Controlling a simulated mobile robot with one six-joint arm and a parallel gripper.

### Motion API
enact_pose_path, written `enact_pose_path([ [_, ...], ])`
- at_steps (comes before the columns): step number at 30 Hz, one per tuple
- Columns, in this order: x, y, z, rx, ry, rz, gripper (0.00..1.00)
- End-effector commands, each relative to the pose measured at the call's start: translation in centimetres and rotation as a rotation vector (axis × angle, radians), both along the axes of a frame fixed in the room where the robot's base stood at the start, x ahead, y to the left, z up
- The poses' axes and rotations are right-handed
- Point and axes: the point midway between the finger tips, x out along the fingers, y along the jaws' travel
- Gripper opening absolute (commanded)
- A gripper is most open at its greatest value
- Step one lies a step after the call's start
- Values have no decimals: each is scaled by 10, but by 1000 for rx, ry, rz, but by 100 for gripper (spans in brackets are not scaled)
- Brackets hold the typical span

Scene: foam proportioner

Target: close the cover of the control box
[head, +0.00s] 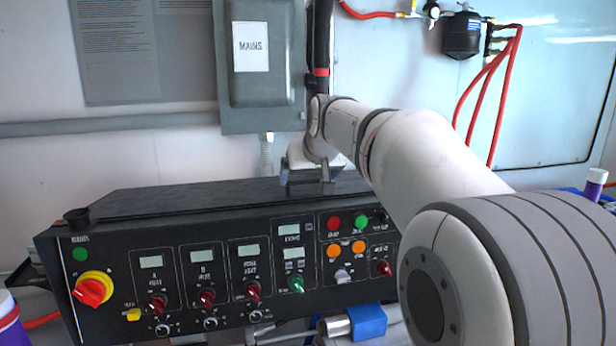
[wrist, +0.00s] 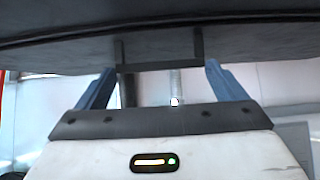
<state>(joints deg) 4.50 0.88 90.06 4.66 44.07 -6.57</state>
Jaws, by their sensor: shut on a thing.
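The control box (head: 215,270) is a long black console with knobs, switches and small displays on its front. Its dark cover (head: 180,198) lies low and nearly flat along the top; I cannot tell whether a thin gap is left under it. My gripper (head: 308,184) reaches down to the right part of the cover, near its back. In the wrist view, the cover (wrist: 70,50) fills the upper part. A dark bar handle (wrist: 160,66) on it sits between the two blue-grey fingers of my gripper (wrist: 160,72), which is shut on it. The handle is mostly hidden in the head view.
A grey mains box (head: 262,90) hangs on the wall behind, with a conduit (head: 266,150) running down from it. Red hoses (head: 488,85) hang at the right. A purple-and-white container (head: 8,318) stands at the left, and a blue block (head: 367,321) lies below the console.

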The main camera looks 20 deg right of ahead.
Motion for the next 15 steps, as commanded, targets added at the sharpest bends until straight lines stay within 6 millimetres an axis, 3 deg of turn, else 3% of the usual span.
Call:
enact_pose_path([
  [1, -2, 0, -2, 1, 9, 1, 50],
  [2, -2, 0, -2, 1, 9, 1, 91],
  [5, -1, 0, -2, 0, 7, 0, 100],
  [15, -6, 0, 5, 0, 2, 0, 100],
])
